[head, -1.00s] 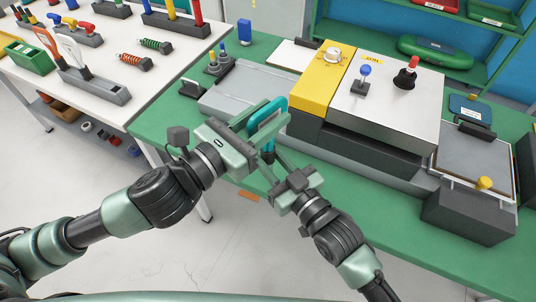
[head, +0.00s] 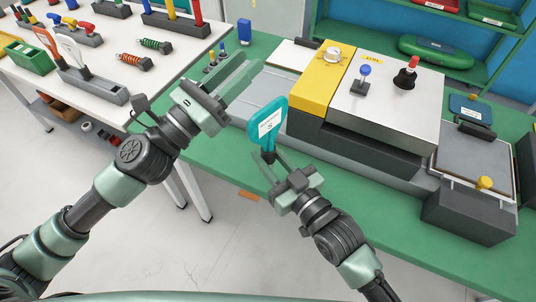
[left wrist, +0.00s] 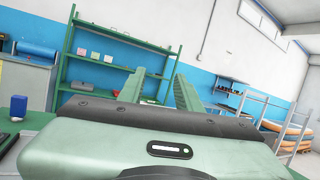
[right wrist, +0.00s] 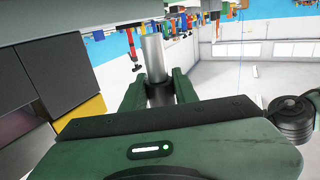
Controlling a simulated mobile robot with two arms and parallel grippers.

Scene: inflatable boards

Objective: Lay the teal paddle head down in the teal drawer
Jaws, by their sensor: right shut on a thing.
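The teal paddle (head: 272,118) stands head up in the head view, with a white label on its face. My right gripper (head: 268,163) is shut on its handle, at the front edge of the green bench. In the right wrist view a grey cylinder (right wrist: 153,58) with a dark lower part stands between the fingers. My left gripper (head: 246,82) is open and empty, above and left of the paddle, apart from it. Its spread fingers (left wrist: 158,92) also show in the left wrist view. I cannot make out a teal drawer in any view.
A machine with a yellow panel (head: 314,85) and steel top (head: 385,100) stands right of the paddle on the green bench (head: 345,165). A dark block with a yellow knob (head: 484,184) is at the right. A white table (head: 100,80) with tools is at left.

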